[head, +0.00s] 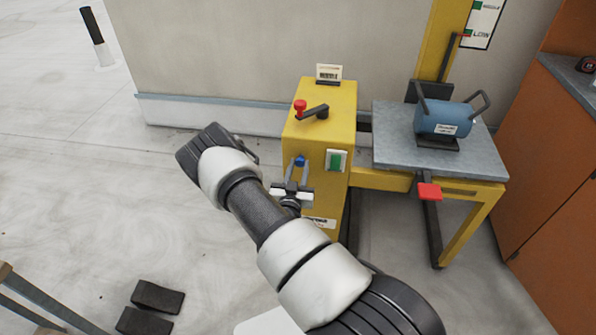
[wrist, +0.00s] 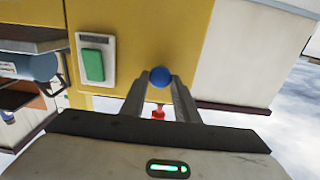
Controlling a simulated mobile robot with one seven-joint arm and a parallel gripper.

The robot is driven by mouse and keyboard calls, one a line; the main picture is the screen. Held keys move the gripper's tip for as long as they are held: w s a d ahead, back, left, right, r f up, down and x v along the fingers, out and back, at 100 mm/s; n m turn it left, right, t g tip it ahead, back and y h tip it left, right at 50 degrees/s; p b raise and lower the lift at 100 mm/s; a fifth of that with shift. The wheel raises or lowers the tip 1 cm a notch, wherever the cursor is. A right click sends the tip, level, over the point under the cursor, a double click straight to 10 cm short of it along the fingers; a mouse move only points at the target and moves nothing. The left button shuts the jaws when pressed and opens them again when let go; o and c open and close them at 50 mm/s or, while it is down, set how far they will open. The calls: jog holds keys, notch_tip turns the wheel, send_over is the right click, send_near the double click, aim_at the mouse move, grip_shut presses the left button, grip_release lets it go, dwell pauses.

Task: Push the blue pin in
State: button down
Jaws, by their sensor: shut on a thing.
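The blue pin (head: 300,160) is a round knob on the front face of the yellow cabinet (head: 318,101), left of a green switch (head: 336,160). My gripper (head: 298,169) points at that face with its two fingers at the pin. In the wrist view the blue pin (wrist: 160,77) sits between the fingertips (wrist: 161,82), which are shut on it, one finger on each side. Only the pin's round blue head shows. The rest of its length is hidden, so I cannot tell how far it stands out.
A red-knobbed crank (head: 311,110) and a label tag (head: 329,73) are on the cabinet top. A grey lift table (head: 391,147) at right carries a blue handled cylinder (head: 443,120). A red pedal (head: 429,191) sticks out below. Two dark blocks (head: 150,308) lie on open floor at left.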

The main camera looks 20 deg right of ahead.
jog(key=c, duration=1.4)
grip_release()
jog(key=shift+w+d, duration=0.15)
jog(key=shift+w, duration=0.05)
jog(key=shift+s, duration=0.1)
jog(key=p+v, duration=0.2)
jog(key=v, duration=1.5)
jog(key=shift+s, duration=0.1)
